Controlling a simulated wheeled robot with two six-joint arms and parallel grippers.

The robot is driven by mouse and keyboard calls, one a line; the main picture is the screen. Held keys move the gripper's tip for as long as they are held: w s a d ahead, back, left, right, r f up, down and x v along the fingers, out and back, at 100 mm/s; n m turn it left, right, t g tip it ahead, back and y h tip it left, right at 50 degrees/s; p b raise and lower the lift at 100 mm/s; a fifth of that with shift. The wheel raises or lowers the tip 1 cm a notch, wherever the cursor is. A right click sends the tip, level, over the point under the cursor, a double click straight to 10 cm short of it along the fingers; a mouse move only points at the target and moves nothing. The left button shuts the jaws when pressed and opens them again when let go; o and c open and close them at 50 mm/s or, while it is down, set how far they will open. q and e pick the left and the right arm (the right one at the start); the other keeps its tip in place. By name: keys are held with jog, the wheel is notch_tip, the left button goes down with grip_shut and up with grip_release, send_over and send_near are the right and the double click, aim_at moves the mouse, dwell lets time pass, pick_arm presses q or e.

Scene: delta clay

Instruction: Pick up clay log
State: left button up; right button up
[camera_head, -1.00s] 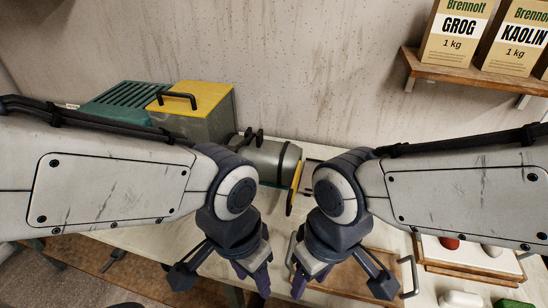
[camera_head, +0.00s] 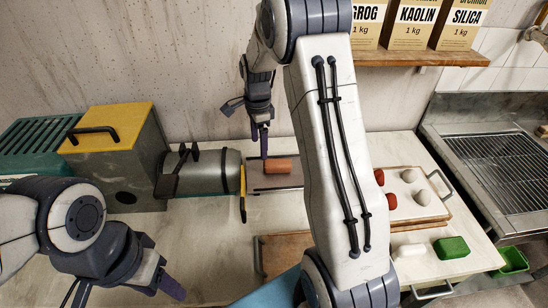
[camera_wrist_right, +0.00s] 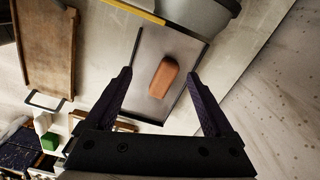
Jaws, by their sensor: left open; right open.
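The clay log (camera_head: 277,166) is a short orange-brown block on a dark-edged tray (camera_head: 262,182) in front of the grey machine barrel. My right gripper (camera_head: 262,150) points down just left of the log in the head view. In the right wrist view the log (camera_wrist_right: 163,77) lies between the two open fingers (camera_wrist_right: 160,100), beyond their tips, with nothing held. My left gripper (camera_head: 170,285) is open and empty, low at the left over the table's front part.
A grey machine (camera_head: 118,150) with a yellow lid and a barrel (camera_head: 205,172) stands left of the log. A wooden board (camera_head: 285,250) lies nearer. A white tray (camera_head: 415,190) holds red and white lumps. A green block (camera_head: 451,247) lies at right, with a metal sink rack (camera_head: 505,160) beyond.

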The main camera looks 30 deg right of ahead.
jog(key=d+m, duration=0.1)
jog(key=d, duration=0.1)
jog(key=d+f+m, duration=0.1)
jog(key=d, duration=0.1)
jog(key=d+f+m, duration=0.1)
jog(key=d, duration=0.1)
jog(key=shift+w, duration=0.4)
jog(key=m+p, duration=0.1)
send_over(278, 162)
jog(key=f, duration=0.4)
jog(key=shift+w+f, duration=0.2)
jog(key=shift+f, duration=0.15)
jog(key=shift+s+f+p, duration=0.15)
jog(key=shift+f+p, duration=0.9)
jog(key=shift+f, duration=1.85)
grip_shut()
